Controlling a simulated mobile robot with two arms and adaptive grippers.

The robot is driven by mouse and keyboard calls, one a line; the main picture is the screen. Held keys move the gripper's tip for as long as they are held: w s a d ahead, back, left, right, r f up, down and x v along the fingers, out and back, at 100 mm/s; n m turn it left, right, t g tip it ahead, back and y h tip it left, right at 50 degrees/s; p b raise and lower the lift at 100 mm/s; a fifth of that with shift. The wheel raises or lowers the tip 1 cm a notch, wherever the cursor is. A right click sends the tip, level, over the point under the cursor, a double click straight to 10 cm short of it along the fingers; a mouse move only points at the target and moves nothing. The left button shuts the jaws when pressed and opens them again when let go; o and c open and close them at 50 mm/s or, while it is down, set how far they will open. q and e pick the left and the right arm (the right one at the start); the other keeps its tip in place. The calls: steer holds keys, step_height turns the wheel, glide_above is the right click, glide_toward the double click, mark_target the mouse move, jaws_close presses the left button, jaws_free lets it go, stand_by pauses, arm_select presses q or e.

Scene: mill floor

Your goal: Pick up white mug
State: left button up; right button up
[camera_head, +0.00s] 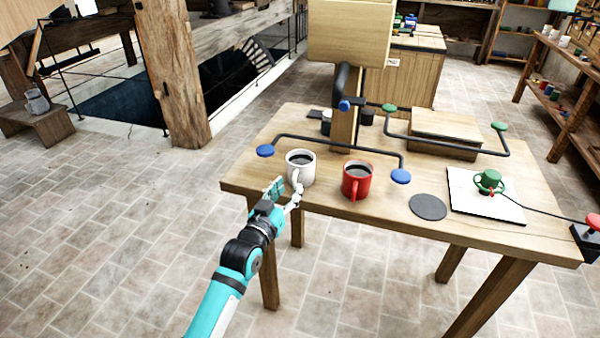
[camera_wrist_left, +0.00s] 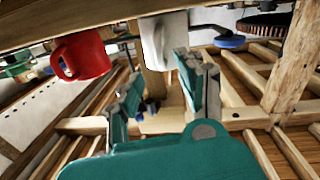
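The white mug (camera_head: 301,168) stands upright on the wooden table near its front left part, with dark liquid inside. Its handle points toward the front edge. It also shows in the wrist view (camera_wrist_left: 155,45), past the fingertips. My left gripper (camera_head: 286,190) is at the table's front edge, just in front of the mug, with its fingers spread near the handle. In the wrist view the left gripper (camera_wrist_left: 167,85) is open, with a gap between its fingers. Whether a finger touches the handle I cannot tell. My right gripper is not in view.
A red mug (camera_head: 357,181) with dark liquid stands right of the white one. A dark bar with blue knobs (camera_head: 340,141) runs behind both. A wooden post (camera_head: 343,120) stands behind.

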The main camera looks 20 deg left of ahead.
mark_target(294, 176)
arm_select(q)
steer(key=w, duration=0.5)
steer(key=shift+w+d, duration=0.1)
steer(key=shift+d, duration=0.1)
steer(key=shift+c, duration=0.2)
jaws_close()
